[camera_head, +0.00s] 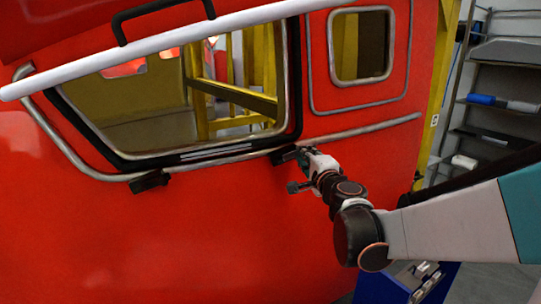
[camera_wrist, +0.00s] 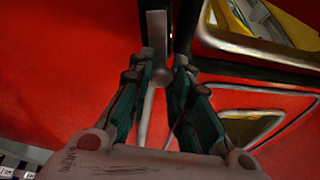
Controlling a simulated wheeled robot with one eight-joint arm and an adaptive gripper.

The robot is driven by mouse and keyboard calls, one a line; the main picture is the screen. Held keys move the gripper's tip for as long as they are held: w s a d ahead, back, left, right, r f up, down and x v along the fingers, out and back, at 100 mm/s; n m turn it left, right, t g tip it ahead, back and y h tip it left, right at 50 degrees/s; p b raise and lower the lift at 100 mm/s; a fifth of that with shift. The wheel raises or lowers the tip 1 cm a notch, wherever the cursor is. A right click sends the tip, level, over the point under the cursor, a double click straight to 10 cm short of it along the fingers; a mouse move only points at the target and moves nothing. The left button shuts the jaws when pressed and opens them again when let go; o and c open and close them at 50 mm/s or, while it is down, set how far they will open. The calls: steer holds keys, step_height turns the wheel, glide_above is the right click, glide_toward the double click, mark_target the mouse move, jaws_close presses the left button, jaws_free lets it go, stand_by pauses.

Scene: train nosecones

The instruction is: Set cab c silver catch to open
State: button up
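The silver catch (camera_wrist: 157,28) shows in the wrist view as a pale metal piece against a dark strip on the red cab front. A grey metal piece runs down from it between my fingers; I cannot tell whether all of it is the catch. My gripper (camera_wrist: 163,62) has its green-sided fingers close together, with fingertips on either side of the catch's lower part. Whether they press on it is unclear. In the head view my gripper (camera_head: 303,160) is at the lower right corner of the big window, by a dark catch mount (camera_head: 284,156). The catch's silver part is hidden there.
The large window (camera_head: 190,85) has a dark frame, and a white bar (camera_head: 160,45) crosses above it. A second dark catch mount (camera_head: 150,181) sits at its lower left. A small window (camera_head: 361,45) is at upper right. Shelves (camera_head: 500,100) stand beyond the cab.

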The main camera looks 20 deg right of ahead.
steer(key=o, duration=0.4)
steer(key=shift+s, duration=0.15)
steer(key=shift+c, duration=0.2)
